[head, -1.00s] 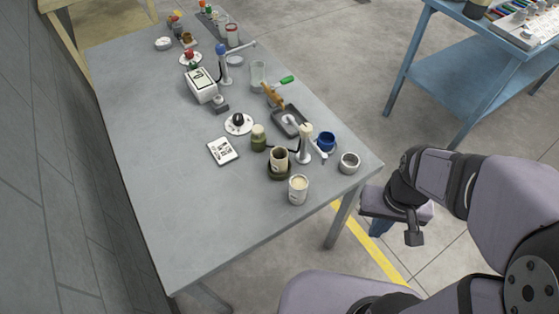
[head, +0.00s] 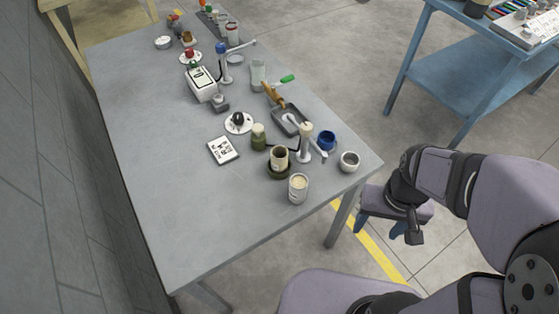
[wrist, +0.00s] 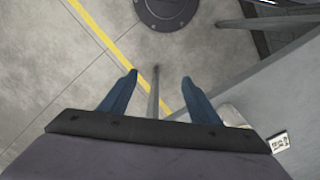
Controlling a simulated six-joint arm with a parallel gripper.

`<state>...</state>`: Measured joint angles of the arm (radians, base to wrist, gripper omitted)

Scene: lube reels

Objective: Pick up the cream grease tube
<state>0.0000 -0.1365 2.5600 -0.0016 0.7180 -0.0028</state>
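My gripper (head: 380,228) is off the table's right edge, below the tabletop level in the head view. Its two blue fingers are apart with nothing between them, as the wrist view also shows (wrist: 159,79). I cannot pick out the cream grease tube for sure. Cream-coloured candidates at the near right of the table are a pale canister with a cream top (head: 298,188), a tan cup (head: 279,157) on a dark green base, and an upright cream-topped piece (head: 305,131). My gripper touches none of them.
The grey table (head: 190,220) is bare at its near left. A blue cart (head: 465,75) is at the upper right.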

